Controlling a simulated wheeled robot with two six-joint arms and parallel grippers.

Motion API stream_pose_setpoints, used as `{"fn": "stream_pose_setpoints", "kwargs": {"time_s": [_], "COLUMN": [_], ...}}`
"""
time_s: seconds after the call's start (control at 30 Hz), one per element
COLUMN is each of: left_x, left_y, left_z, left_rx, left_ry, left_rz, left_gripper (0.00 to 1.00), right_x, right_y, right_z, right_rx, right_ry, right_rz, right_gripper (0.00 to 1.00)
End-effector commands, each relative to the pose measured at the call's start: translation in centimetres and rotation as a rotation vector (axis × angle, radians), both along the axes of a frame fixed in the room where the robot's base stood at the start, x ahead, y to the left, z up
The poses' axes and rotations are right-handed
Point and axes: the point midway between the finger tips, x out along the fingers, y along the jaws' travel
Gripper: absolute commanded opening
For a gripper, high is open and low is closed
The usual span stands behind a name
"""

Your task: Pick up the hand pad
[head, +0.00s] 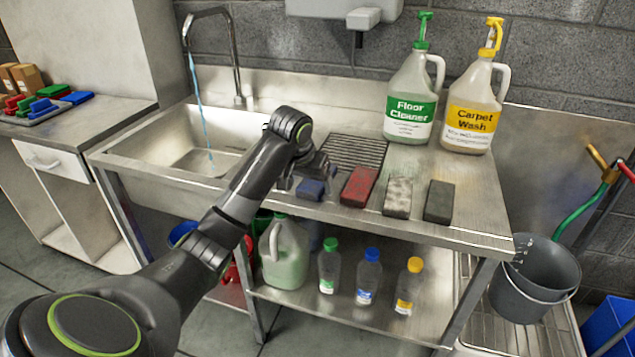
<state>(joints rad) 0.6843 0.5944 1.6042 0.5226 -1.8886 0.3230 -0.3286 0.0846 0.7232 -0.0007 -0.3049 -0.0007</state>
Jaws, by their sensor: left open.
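Several block-shaped pads lie in a row on the steel sink counter: a blue one (310,189), a red one (358,186), a speckled white-grey one (397,197) and a dark grey one (439,201). I cannot tell which is called the hand pad. My left arm reaches in from the lower left. My left gripper (308,182) is open and points down at the blue pad, covering part of it. I cannot tell whether the fingers touch the pad. My right gripper is not in view.
The steel counter (476,208) has a sink basin (190,140) with running water at left. A Floor Cleaner jug (409,108) and a Carpet Wash jug (470,118) stand behind the pads. Bottles (368,278) stand on the lower shelf. A grey bucket (535,285) is at right.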

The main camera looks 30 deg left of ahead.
Motion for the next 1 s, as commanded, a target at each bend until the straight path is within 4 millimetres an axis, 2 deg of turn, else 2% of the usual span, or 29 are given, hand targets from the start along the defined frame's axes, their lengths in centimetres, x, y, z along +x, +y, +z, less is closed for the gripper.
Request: {"fn": "stream_pose_setpoints", "kwargs": {"time_s": [0.1,0.37,0.73,1.0], "left_x": [0.45,0.59,0.57,0.60], "left_y": [0.05,0.09,0.10,0.10], "left_z": [-1.25,-1.46,-1.44,-1.16], "left_rx": [0.000,0.001,0.001,0.002], "left_ry": [0.001,-0.001,-0.001,-0.002], "left_rz": [-0.001,-0.001,-0.001,-0.001], "left_gripper": [0.82,0.82,0.35,0.33], "right_x": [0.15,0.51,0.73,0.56], "right_y": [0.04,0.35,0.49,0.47], "right_z": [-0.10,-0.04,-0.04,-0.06], "right_rx": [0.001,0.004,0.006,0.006], "right_ry": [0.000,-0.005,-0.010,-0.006], "right_rz": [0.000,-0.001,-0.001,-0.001], "right_gripper": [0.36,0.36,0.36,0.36]}}
